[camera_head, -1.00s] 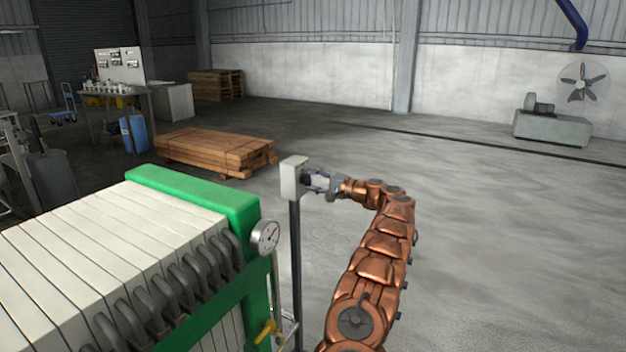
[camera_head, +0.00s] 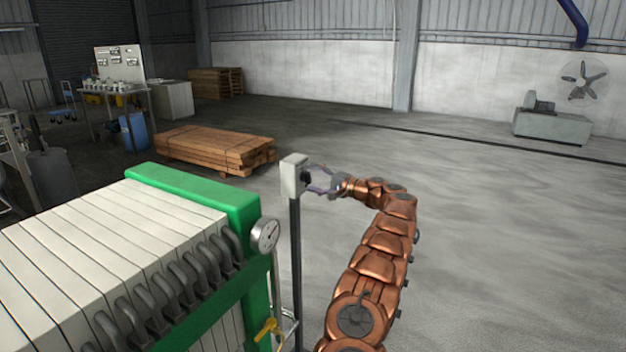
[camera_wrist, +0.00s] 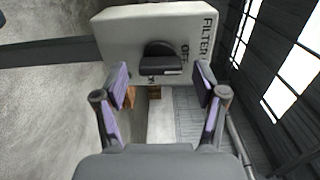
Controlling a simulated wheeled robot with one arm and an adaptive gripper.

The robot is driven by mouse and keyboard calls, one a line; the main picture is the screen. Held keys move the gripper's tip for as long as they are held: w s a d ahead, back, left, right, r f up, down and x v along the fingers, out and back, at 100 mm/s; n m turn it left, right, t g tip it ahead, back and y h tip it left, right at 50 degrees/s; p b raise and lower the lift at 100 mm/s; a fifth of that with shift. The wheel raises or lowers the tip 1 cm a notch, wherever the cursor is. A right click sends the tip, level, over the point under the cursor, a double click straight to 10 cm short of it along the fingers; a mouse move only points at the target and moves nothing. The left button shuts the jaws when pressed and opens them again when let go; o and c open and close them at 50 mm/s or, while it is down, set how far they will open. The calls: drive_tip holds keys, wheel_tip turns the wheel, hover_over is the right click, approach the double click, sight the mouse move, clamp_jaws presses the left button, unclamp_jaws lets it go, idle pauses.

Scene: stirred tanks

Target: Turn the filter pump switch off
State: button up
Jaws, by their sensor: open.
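The filter pump switch is a black rotary knob (camera_wrist: 160,62) on a light grey box (camera_wrist: 118,32) lettered "FILTER" and "OFF". In the wrist view the box is turned on its side, and the lettering near the knob is partly hidden. In the head view the box (camera_head: 292,176) stands on a dark post beside the green filter press. My gripper (camera_head: 311,180) is in front of the box's right face. In the wrist view my gripper (camera_wrist: 163,76) is open, its purple-padded fingers on either side of and below the knob, with nothing between them. I cannot tell whether a finger touches the box.
The green-framed filter press (camera_head: 190,195) with a gauge (camera_head: 265,235) and yellow valve handle (camera_head: 266,329) stands left of the post (camera_head: 295,250). A stack of timber (camera_head: 215,148) lies behind.

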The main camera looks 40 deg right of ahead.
drive_tip(key=v, duration=1.1)
drive_tip(key=shift+s, duration=0.25)
